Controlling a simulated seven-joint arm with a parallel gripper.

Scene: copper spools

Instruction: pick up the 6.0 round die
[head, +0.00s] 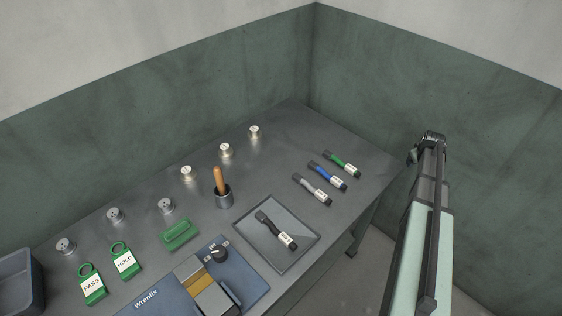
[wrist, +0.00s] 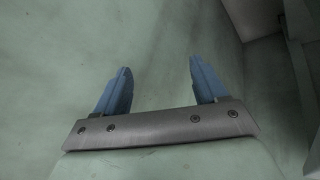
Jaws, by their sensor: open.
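Small round metal dies stand apart on the grey table in the head view. Three greyish ones are at the left: one far left (head: 66,246), one beside it (head: 115,215), and one near the green block (head: 166,205). Three paler, brass-tinted ones run toward the back: a nearer one (head: 188,173), a middle one (head: 225,150) and the farthest (head: 254,131). Their markings are too small to read, so I cannot tell which is 6.0. My gripper (wrist: 157,82) is open and empty in the wrist view, with blue fingers apart. No die shows there.
The table (head: 283,148) holds a wooden-handled tool in a dark cup (head: 223,197), a tray (head: 272,262) with a black tool, several labelled handles (head: 327,175), green PASS (head: 92,286) and HOLD (head: 125,262) tags, a blue-based device (head: 243,275) and a bin (head: 20,285). Walls close the back.

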